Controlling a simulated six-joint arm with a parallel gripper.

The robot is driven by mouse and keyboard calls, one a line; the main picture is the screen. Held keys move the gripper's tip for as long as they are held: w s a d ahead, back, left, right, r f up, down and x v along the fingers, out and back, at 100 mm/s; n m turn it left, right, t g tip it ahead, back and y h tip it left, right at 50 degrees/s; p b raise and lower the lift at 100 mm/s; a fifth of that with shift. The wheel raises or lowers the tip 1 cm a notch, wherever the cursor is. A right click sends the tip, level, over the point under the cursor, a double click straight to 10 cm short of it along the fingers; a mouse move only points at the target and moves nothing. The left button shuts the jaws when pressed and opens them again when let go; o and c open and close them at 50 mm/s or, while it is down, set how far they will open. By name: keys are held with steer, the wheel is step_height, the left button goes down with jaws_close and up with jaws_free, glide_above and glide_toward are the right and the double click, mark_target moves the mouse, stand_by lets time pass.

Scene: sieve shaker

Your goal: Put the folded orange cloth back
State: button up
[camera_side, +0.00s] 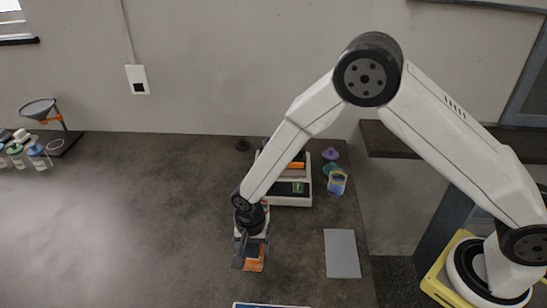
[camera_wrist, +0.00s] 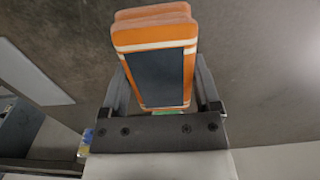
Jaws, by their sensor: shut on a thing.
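The folded orange cloth (camera_wrist: 152,36) shows in the wrist view as a thick layered block with pale edges and a dark panel on its face. My gripper (camera_wrist: 161,85) is shut on it, with one finger along each side. In the side view the cloth (camera_side: 254,265) is a small orange patch at the end of my gripper (camera_side: 250,250), low over the front middle of the dark table. My gripper partly covers it there. I cannot tell whether the cloth touches the table.
A white device (camera_side: 291,200) with an orange and a green item stands behind my gripper. A beaker with blue contents (camera_side: 337,183) is right of it. A grey flat sheet (camera_side: 342,254) lies at right. A funnel stand (camera_side: 40,108) and jars are far left. The table's left middle is clear.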

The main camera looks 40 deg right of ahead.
mark_target(253, 253)
steer(key=shift+f, duration=1.55)
steer(key=shift+f, duration=0.1)
steer(key=o, duration=1.2)
steer(key=shift+r, duration=6.15)
steer(key=shift+d, duration=0.1)
